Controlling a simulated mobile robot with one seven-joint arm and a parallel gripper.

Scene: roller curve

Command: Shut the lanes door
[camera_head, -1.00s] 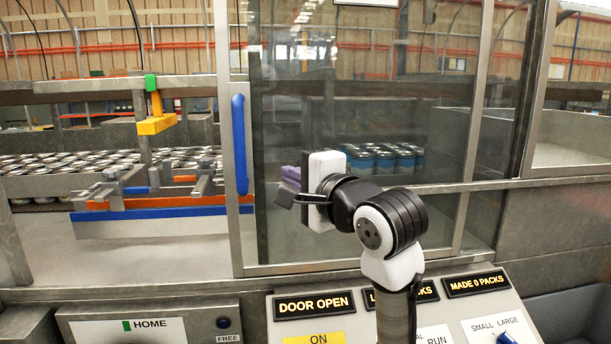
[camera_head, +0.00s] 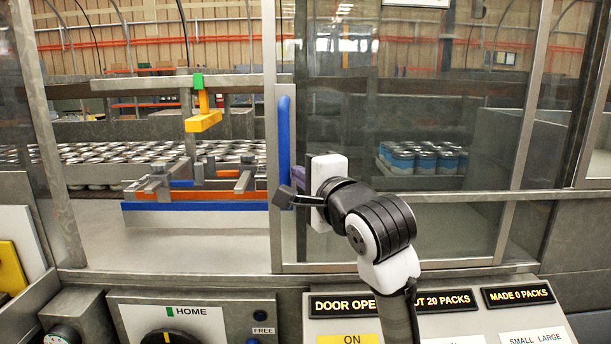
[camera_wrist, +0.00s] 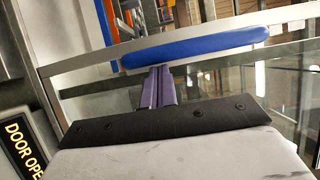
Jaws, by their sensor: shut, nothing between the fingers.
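The lanes door is a framed glass panel (camera_head: 400,110) in the head view, with a blue vertical handle (camera_head: 284,140) on its left edge. The door stands open, with an open gap to its left. My gripper (camera_head: 298,178) is at the right side of the handle's lower part. In the wrist view its purple fingers (camera_wrist: 158,75) are closed together and empty, their tips right at the long side of the blue handle (camera_wrist: 195,47). I cannot tell whether they touch it. A display (camera_head: 340,305) reads DOOR OPEN, partly covered by my arm.
Inside the gap are a blue and orange rail fixture (camera_head: 200,198), a yellow block (camera_head: 203,121) and rows of cans (camera_head: 95,160). Blue-labelled cans (camera_head: 425,158) stand behind the glass. A control panel with a HOME dial (camera_head: 170,335) lies below.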

